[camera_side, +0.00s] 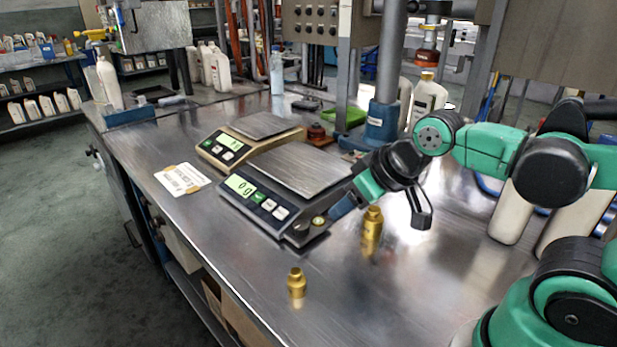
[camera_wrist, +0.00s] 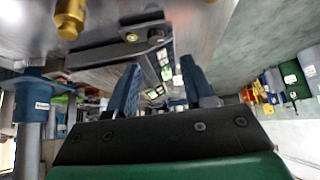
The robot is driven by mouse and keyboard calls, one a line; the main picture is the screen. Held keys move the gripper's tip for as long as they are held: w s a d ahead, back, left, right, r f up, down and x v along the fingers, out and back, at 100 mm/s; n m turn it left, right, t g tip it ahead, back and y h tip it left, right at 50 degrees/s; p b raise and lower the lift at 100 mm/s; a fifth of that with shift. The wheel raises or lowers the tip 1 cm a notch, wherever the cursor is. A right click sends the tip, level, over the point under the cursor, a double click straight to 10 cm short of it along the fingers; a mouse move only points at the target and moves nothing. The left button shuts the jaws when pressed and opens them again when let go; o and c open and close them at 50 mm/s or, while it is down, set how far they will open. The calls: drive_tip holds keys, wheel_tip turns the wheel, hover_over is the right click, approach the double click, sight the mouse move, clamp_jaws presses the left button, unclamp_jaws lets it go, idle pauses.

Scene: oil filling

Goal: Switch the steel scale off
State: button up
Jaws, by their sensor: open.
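The steel scale (camera_side: 300,168) sits on the bench with a bare plate, and its lit green display (camera_side: 240,185) reads 0 g. Its front panel has several small buttons (camera_side: 269,204), a dark round knob (camera_side: 300,227) and a small yellowish round mark (camera_side: 319,221) at the near right end. My gripper (camera_side: 341,208) is open and empty, tilted down beside that end of the panel. In the wrist view the blue fingers (camera_wrist: 161,80) are spread, with the steel scale's panel (camera_wrist: 150,62) beyond and between them. Contact with the scale cannot be told.
A gold scale (camera_side: 228,148) with a lit display stands behind. A label card (camera_side: 183,179) lies left. The near bench is mostly clear.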

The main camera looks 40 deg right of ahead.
clamp_jaws()
idle(1.5)
